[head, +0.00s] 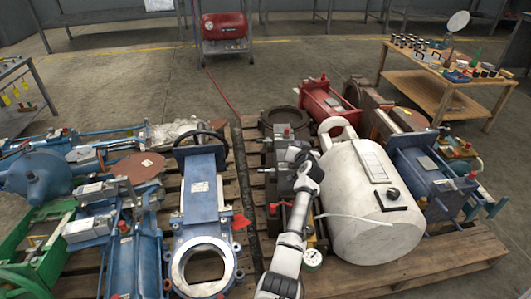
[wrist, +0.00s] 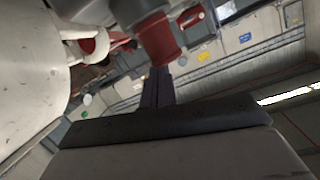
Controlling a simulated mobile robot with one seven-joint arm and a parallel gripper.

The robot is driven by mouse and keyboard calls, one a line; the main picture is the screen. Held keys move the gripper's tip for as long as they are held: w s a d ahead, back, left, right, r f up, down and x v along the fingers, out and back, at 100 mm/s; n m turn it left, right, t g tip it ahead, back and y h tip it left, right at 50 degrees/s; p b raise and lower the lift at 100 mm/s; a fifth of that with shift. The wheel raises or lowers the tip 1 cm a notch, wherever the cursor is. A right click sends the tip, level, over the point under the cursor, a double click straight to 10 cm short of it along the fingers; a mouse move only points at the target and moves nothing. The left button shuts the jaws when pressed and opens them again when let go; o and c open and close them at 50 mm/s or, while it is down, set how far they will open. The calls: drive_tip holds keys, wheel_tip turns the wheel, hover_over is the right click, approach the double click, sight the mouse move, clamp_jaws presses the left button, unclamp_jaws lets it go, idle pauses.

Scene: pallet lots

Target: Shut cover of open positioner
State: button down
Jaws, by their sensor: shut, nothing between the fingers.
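My gripper shows in the wrist view (wrist: 158,75) as two dark fingers pressed together with nothing between them. Their tips are close to a red rounded fitting (wrist: 161,40); I cannot tell if they touch it. In the head view my arm reaches up between the pallets' middle and the white tank, and its fingertips are hidden. A dark grey boxy unit (head: 284,180), which may be the positioner, stands just left of my arm's end, partly covered by it. I cannot make out its cover or how far it is open.
A large white tank (head: 365,215) stands close on the right of my arm. A round gauge (head: 312,258) sits low beside my arm. A wooden table (head: 440,80) with small parts and a red compressor (head: 224,30) stand farther back.

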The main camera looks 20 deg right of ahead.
drive_tip(key=shift+s+d+f+m+y+b, duration=0.25)
drive_tip(key=shift+d+f+m+y+b, duration=0.25)
drive_tip(key=shift+f+m+b, duration=0.55)
drive_tip(key=shift+d+r, duration=0.1)
drive_tip(key=shift+r, duration=0.1)
drive_tip(key=shift+r, duration=0.1)
